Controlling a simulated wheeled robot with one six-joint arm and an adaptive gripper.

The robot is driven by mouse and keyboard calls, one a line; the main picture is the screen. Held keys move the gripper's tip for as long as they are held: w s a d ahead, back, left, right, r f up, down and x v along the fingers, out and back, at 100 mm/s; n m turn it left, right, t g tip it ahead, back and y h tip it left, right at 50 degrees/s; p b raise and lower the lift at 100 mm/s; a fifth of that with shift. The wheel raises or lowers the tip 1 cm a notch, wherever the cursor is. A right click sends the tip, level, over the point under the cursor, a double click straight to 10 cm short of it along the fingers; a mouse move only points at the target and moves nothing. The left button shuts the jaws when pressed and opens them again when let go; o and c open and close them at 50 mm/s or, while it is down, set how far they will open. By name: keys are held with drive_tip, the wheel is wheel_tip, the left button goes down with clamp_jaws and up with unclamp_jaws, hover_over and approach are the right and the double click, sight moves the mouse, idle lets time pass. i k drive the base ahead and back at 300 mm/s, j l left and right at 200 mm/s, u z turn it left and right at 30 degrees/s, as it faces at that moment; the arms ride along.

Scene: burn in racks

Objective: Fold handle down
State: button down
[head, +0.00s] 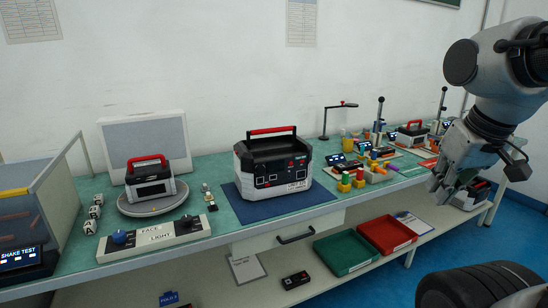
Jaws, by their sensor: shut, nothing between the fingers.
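A large grey and black box (271,168) stands on a blue mat (325,192) near the middle of the bench. Its red handle (272,130) stands up above its top. A smaller grey box (150,186) with a raised red handle (147,160) sits on a round grey turntable (152,206) at the left. A third red-handled box (412,133) stands far back at the right. My gripper (438,192) is at the right, shut and empty, in front of the bench edge and well apart from the large box.
A switch panel marked FACE and LIGHT (154,239) lies along the front left edge. Colored pegs and blocks (350,180) stand right of the mat. Green (345,252) and red (386,234) trays lie on the lower shelf. A drawer handle (296,236) protrudes below the bench top.

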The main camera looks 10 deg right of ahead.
sight(293, 128)
drive_tip(key=i+j, duration=0.25)
drive_tip(key=i, duration=0.25)
drive_tip(key=i+j, duration=0.3)
drive_tip(key=i, duration=0.2)
